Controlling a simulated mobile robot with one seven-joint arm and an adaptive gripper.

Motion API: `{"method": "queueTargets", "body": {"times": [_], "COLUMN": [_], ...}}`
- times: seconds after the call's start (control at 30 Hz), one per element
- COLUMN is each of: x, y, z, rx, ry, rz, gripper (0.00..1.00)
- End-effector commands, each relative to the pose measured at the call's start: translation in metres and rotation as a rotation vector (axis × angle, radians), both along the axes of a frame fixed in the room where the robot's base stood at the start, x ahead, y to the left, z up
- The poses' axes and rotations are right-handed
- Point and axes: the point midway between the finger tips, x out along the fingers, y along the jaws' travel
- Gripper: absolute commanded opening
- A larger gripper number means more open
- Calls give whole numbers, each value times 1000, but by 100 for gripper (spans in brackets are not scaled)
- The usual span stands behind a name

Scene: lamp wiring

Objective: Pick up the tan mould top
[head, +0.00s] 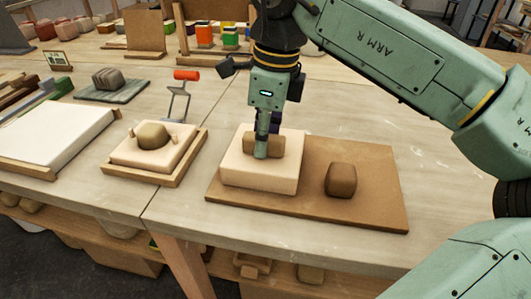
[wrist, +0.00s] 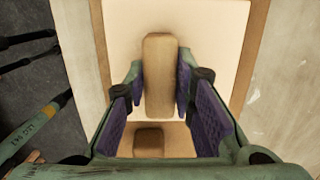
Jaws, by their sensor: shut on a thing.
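The tan mould top is a pale, thick square block (head: 258,177) with a brown bar handle (head: 278,145) on its upper face. It appears to sit on the left part of a brown board (head: 375,205); I cannot tell a small gap under it. My gripper (head: 262,148) points straight down and is shut on the handle. In the wrist view, the purple pads of my gripper (wrist: 160,88) flank the handle (wrist: 159,70), with the pale top face (wrist: 212,50) around it. My near finger hides part of the handle in the head view.
A brown rounded lump (head: 341,180) sits on the board to the right. A tray (head: 178,178) with a pale mould and an olive lump (head: 152,136) stands to the left, with an orange-handled tool (head: 186,76) behind it. The table's right side is clear.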

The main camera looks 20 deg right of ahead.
Motion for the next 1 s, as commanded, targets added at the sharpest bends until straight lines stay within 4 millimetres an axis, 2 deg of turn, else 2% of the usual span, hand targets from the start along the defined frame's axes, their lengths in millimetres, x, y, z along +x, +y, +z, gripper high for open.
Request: {"method": "queueTargets", "body": {"times": [0.27,1.0], "x": [0,0], "y": [0,0], "z": [0,1], "rx": [0,0], "ry": [0,-1], "rz": [0,0], "gripper": [0,0]}}
